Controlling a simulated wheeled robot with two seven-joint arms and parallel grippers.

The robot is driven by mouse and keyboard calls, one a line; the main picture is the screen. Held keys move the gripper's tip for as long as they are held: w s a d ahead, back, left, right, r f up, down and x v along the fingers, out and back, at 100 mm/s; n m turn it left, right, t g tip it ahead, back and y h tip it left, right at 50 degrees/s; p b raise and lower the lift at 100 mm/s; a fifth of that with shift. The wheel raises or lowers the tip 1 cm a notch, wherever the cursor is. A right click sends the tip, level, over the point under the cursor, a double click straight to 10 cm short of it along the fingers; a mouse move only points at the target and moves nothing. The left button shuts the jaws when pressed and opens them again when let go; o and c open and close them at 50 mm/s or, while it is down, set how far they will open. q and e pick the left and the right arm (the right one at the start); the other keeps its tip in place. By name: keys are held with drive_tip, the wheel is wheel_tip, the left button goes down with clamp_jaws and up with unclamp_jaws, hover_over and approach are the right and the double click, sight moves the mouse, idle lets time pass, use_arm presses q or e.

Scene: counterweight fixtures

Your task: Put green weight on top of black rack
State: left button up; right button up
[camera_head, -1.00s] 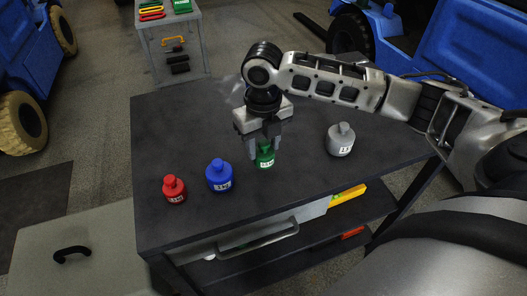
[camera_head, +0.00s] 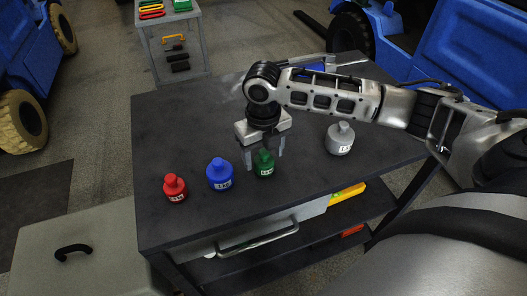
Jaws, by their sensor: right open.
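The green weight (camera_head: 264,165), bottle-shaped with a white label, stands upright on the dark table. My right gripper (camera_head: 264,158) is open, pointing down, with one finger on each side of the green weight's upper part. I cannot tell if either finger touches it. The only black rack-like thing I see is the dark table (camera_head: 330,185) with open shelves below; I cannot tell if it is the black rack. My left gripper is not in view.
A blue weight (camera_head: 220,175) and a red weight (camera_head: 174,188) stand left of the green one. A grey weight (camera_head: 340,138) stands to the right. The table's left rear is clear.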

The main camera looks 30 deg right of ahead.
sight(263, 151)
wheel_tip(263, 151, up, 12)
drive_tip(key=shift+r+b, duration=0.2)
drive_tip(key=shift+b, duration=0.1)
idle(0.6)
